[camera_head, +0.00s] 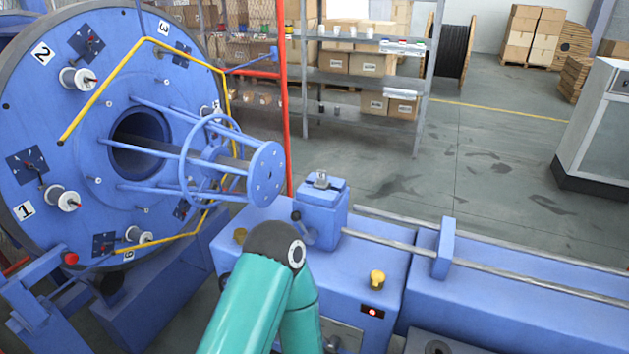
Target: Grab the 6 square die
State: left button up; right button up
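No die is clearly marked as the 6 square die in this view. A small grey metal piece (321,180) sits on top of a blue block (320,212) at the centre, just beyond my teal arm. Its exact shape is too small to tell, and I cannot tell whether it is a die. My teal arm rises from the bottom centre, with its dark joint in front of the blue machine bed. Neither of my grippers shows.
A large blue strander disc (85,130) with numbered plates and wire spools stands left. A yellow bent bar (188,56) and a red post (282,100) are near it. Metal rods (500,260) run along the bed. A shelf (350,80) with boxes stands behind; open floor lies right.

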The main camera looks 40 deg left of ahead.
aim_at(321, 183)
jog(key=u, duration=0.05)
jog(key=k, duration=0.5)
jog(key=u, duration=0.75)
jog(key=i, duration=0.65)
jog(key=u, duration=0.2)
jog(key=k, duration=1.15)
jog(key=u, duration=0.55)
jog(key=i, duration=1.7)
